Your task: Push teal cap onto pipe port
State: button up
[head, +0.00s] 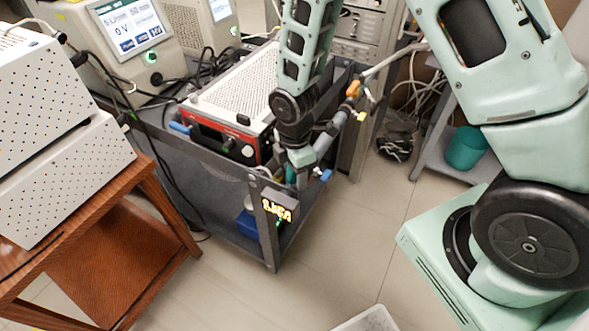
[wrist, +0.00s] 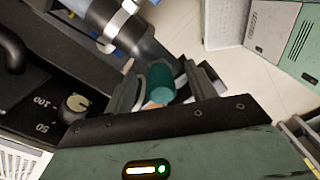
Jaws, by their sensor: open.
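The teal cap (wrist: 160,82) is between the two fingers of my gripper (wrist: 165,78) in the wrist view. The fingers are open, one on each side of it; I cannot tell whether either touches it. The dark end of the grey pipe (wrist: 149,52) is right beyond the cap and lines up roughly with it. I cannot tell whether the cap is seated on the port. In the head view, my gripper (head: 297,163) is at the cart's front corner, with a bit of the teal cap (head: 290,176) showing below it. The grey pipe (head: 327,140) slopes up to the right.
A grey cart (head: 215,165) carries a red-and-black instrument (head: 222,143). A blue valve handle (head: 321,176) is close to my gripper. A wooden table (head: 165,190) with a white perforated box (head: 70,170) stands at left.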

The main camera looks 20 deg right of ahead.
notch_tip(320, 180, up, 17)
jog(key=shift+r, duration=0.2)
dwell(0.4)
dwell(0.3)
